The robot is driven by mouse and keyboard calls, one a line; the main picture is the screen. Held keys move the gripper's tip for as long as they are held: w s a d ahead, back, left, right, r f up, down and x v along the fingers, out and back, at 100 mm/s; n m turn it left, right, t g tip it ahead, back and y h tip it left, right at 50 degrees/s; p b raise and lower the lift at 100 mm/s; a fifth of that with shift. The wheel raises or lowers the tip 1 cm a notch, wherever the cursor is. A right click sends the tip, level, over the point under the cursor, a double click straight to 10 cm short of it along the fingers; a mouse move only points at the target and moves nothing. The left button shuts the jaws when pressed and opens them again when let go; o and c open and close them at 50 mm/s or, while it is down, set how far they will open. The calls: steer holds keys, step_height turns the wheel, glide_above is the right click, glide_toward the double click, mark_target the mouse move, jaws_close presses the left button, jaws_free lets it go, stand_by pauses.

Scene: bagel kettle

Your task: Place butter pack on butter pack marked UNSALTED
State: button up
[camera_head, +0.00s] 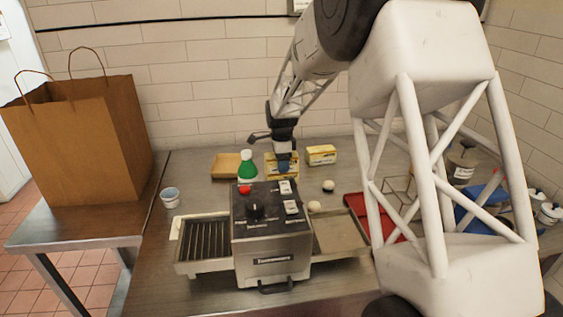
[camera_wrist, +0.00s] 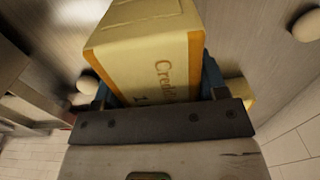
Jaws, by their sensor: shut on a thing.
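My gripper (camera_head: 284,161) is shut on a yellow butter pack (camera_head: 281,172) behind the black-topped appliance. In the wrist view the held butter pack (camera_wrist: 150,55) sits between the blue fingers and shows printed lettering, partly cut off by the gripper. Its underside is hidden, so I cannot tell whether it touches anything below. A second yellow-and-white butter pack (camera_head: 321,155) lies on the counter just right of my gripper. Its marking is too small to read. A bit of yellow (camera_wrist: 238,89) shows beside the right finger in the wrist view.
The appliance (camera_head: 271,232) stands in front of my gripper. Pale round items (camera_head: 328,186) lie at right front. A paper bag (camera_head: 90,145) stands far left.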

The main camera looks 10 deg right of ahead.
stand_by(0.3)
steer(key=o, duration=1.2)
steer(key=shift+f, duration=0.1)
step_height(320, 180, up, 12)
steer(key=shift+r, duration=0.15)
stand_by(0.3)
